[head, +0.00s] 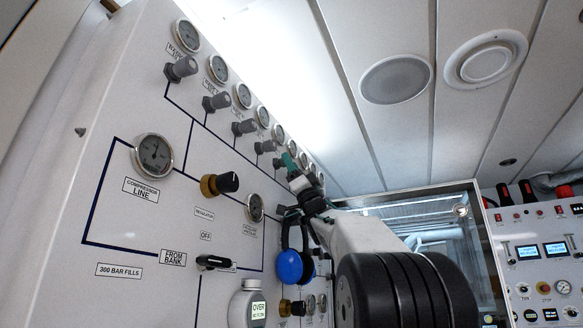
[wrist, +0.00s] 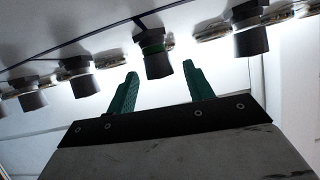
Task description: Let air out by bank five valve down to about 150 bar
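A row of grey valve knobs runs along the upper panel, each with a round gauge above it. Counting from the near end, the fifth gauge (head: 278,133) is small, and its needle is too small to read. The knob below it is mostly hidden by my gripper (head: 291,164). In the wrist view my gripper (wrist: 160,72) is open, with two teal fingers apart. A dark knob with a green band (wrist: 157,65) is ahead, lined up between the fingertips; contact is not visible. The bank labels are too blurred to confirm its number.
Neighbouring knobs (wrist: 82,84) and (wrist: 250,40) stand close on both sides. Lower on the panel are a compressor line gauge (head: 152,155), a brass regulator (head: 219,184), a black lever (head: 214,262) and a blue round part (head: 290,267). The ceiling is above.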

